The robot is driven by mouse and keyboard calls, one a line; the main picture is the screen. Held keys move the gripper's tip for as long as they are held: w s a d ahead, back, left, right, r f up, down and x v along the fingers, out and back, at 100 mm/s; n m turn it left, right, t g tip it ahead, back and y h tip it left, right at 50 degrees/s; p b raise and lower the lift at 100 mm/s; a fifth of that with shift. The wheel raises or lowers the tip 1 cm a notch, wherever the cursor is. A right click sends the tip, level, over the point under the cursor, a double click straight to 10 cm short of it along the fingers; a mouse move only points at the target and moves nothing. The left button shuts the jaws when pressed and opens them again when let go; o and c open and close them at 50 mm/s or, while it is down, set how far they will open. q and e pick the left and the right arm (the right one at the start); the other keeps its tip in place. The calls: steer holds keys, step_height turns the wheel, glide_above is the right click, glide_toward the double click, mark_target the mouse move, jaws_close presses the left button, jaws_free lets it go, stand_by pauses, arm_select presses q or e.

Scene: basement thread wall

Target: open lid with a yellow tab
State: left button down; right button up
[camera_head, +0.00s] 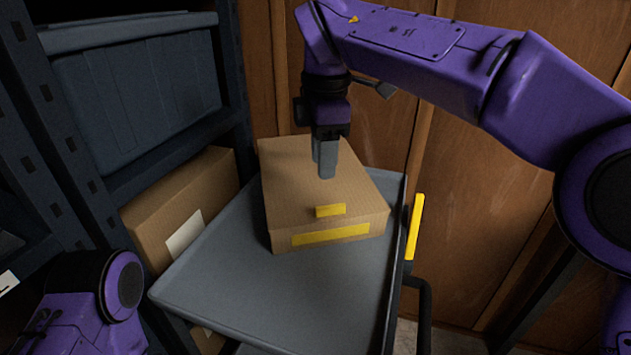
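A closed cardboard box (283,190) sits on a grey cart tray (250,300). A small yellow tab (331,210) lies at the front edge of its lid, with a longer yellow strip (331,235) on the front face below. My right gripper (326,175) points down over the lid, behind the tab. Its grey fingers overlap in this view, so I cannot tell the gap between them or whether they touch the lid. Part of my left arm shows at the lower left; its gripper is out of view.
A dark shelf rack holds a blue-grey bin (140,90) at the left. Another cardboard box (180,205) with a white label stands beside the tray. A yellow handle (415,228) is at the cart's right edge. The tray's front is clear. Wooden panels stand behind.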

mark_target(321, 208)
step_height(321, 208, down, 10)
steer(key=b, duration=0.3)
steer(key=shift+w+a+f, duration=0.1)
steer(key=shift+w, duration=0.05)
jaws_close()
stand_by(1.3)
